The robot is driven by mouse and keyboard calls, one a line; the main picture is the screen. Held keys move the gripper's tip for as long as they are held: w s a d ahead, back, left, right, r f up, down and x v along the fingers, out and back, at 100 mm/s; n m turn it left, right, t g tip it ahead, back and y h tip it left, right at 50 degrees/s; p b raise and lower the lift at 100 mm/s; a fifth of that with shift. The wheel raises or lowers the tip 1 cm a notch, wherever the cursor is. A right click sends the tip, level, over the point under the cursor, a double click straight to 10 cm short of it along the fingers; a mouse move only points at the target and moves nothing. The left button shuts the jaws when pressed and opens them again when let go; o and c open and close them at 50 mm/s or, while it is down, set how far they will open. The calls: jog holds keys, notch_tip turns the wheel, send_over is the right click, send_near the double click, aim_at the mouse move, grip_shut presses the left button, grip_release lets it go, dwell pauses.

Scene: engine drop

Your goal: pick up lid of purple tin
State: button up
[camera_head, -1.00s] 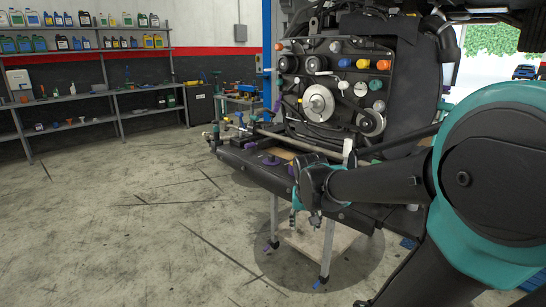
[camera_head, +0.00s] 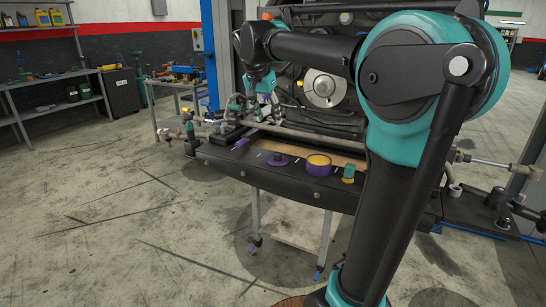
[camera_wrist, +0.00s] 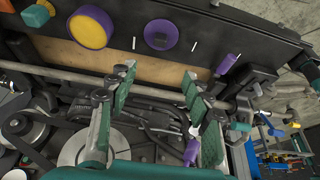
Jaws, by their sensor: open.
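The purple tin (camera_head: 318,167) stands on the front ledge of the engine table, its round top showing yellow. A flat purple disc with a small knob, which looks like its lid (camera_head: 278,160), lies on the ledge just left of it. In the wrist view the tin (camera_wrist: 80,30) is at upper left and the lid (camera_wrist: 161,35) at top centre, apart from each other. My gripper (camera_head: 265,88) is above and behind the ledge, near the engine. In the wrist view my gripper (camera_wrist: 158,80) is open and empty, with the lid beyond its fingertips.
A small yellow-and-green item (camera_head: 348,173) stands right of the tin, and a purple item (camera_head: 241,143) lies left of the lid. A metal rod (camera_wrist: 60,73) runs along the ledge. The engine (camera_head: 325,90) rises behind.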

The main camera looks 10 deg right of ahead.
send_over(277, 153)
jog(key=s+a, duration=0.1)
jog(key=s, duration=0.1)
jog(key=f, duration=1)
jog(key=shift+a+f, duration=0.2)
jog(key=shift+f, duration=0.15)
jog(key=shift+x, duration=2.85)
jog(key=shift+s, duration=0.1)
jog(key=shift+c, duration=0.2)
jog(key=c, duration=1)
